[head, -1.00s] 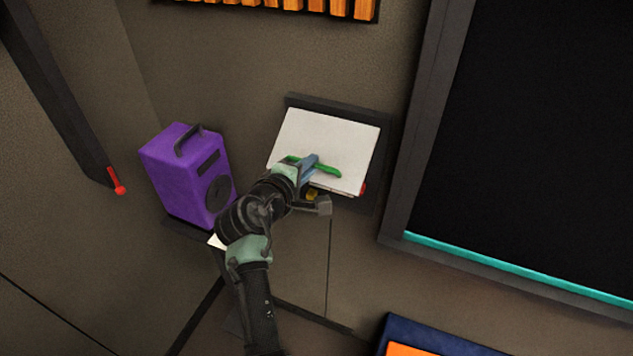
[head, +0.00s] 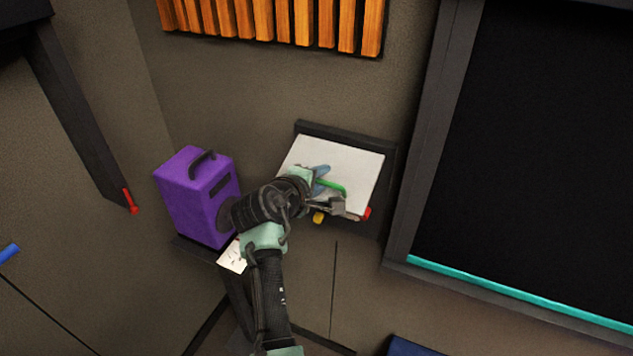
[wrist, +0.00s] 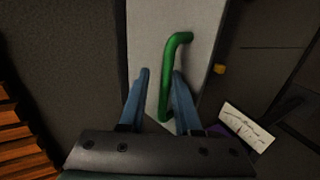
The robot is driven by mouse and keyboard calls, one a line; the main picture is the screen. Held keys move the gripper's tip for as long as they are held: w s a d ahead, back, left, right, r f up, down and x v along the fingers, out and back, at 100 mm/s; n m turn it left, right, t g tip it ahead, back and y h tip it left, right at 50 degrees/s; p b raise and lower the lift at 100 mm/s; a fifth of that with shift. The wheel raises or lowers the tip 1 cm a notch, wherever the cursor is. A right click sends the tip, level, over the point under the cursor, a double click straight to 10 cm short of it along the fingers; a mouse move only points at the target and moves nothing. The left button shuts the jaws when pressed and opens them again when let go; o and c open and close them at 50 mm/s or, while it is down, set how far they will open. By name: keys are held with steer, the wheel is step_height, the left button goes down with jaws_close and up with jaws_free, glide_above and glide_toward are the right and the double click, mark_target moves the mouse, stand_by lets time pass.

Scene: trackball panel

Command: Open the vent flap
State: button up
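The vent flap (head: 345,162) appears to be the white panel in a dark frame on the wall, with a green bar handle (head: 331,187) across it. In the wrist view, the flap (wrist: 200,45) fills the middle, and the handle (wrist: 170,75) runs between my fingers. My gripper (wrist: 160,78) is open, its two blue fingers on either side of the handle, with the handle nearer the right finger. In the head view, my gripper (head: 321,176) overlaps the handle's left part and hides it. I cannot tell whether a finger touches the handle or how far the flap is ajar.
A yellow knob (head: 319,217) and a red piece (head: 367,213) show at the flap's lower edge. A dark board (head: 520,150) is at right, orange slats (head: 270,20) above.

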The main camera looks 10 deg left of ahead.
steer(key=shift+o, duration=0.6)
steer(key=shift+f, duration=0.4)
steer(key=shift+s+a+f, duration=0.15)
steer(key=shift+a+f, duration=0.05)
steer(key=shift+f, duration=0.15)
steer(key=shift+s+a+r, duration=0.1)
steer(key=shift+s+a, duration=0.05)
steer(key=shift+s, duration=0.05)
steer(key=r+b+v, duration=0.1)
steer(key=b+v, duration=0.3)
steer(key=v, duration=0.8)
steer(key=shift+d+r, duration=0.2)
steer(key=shift+d, duration=0.05)
